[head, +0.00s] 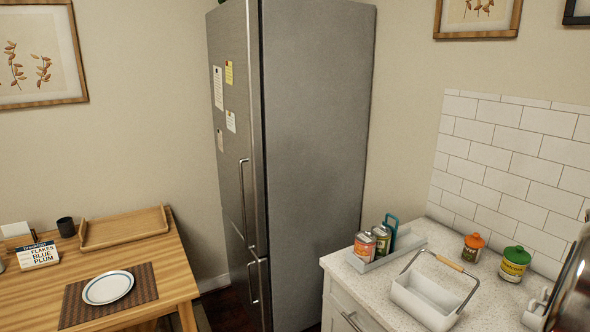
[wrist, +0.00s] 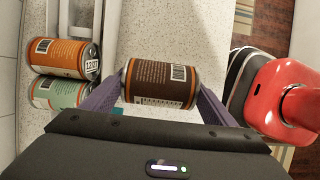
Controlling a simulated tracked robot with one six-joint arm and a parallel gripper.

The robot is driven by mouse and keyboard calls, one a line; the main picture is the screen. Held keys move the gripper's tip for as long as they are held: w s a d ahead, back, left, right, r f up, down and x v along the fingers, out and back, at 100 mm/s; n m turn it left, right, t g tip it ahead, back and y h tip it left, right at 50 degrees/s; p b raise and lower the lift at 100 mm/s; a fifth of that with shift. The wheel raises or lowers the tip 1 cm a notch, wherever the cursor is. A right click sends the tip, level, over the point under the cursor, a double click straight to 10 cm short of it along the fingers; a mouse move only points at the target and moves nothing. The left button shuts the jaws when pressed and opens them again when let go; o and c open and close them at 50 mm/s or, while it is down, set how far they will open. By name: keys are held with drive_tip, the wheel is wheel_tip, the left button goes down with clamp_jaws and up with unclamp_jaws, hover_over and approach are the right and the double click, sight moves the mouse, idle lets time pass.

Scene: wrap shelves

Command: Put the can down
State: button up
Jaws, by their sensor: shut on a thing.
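In the wrist view my gripper (wrist: 155,100) is shut on a brown can (wrist: 160,76) with an orange band and a barcode. The purple fingers press on its two ends. The can is seen over the pale speckled counter (wrist: 163,30); I cannot tell whether it touches it. An orange-labelled can (wrist: 58,56) and a green-labelled can (wrist: 56,92) lie left of my gripper in that view. The head view shows two cans, one red-orange (head: 366,246) and one yellow-green (head: 382,239), in a grey tray (head: 405,243). My gripper is not visible in the head view.
A red appliance (wrist: 285,95) stands close to the right finger in the wrist view. The head view shows a white caddy (head: 425,302), an orange-lidded jar (head: 473,247) and a green-lidded jar (head: 514,264) on the counter. A wooden table (head: 160,270) is at left.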

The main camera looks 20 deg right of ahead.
drive_tip(key=w+a+f+m, duration=0.1)
drive_tip(key=w+a+f, duration=0.3)
drive_tip(key=w+a, duration=1)
drive_tip(key=w+a+f, duration=0.5)
drive_tip(key=w+a, duration=1)
drive_tip(key=a, duration=0.6)
drive_tip(key=w+a+f+m+y, duration=0.1)
drive_tip(key=w+a+f, duration=0.4)
drive_tip(key=w+a, duration=1)
drive_tip(key=a, duration=0.3)
drive_tip(key=shift+w+a+f+m, duration=0.15)
drive_tip(key=shift+w+f+m, duration=0.1)
drive_tip(key=shift+m, duration=0.05)
drive_tip(key=shift+s, duration=0.15)
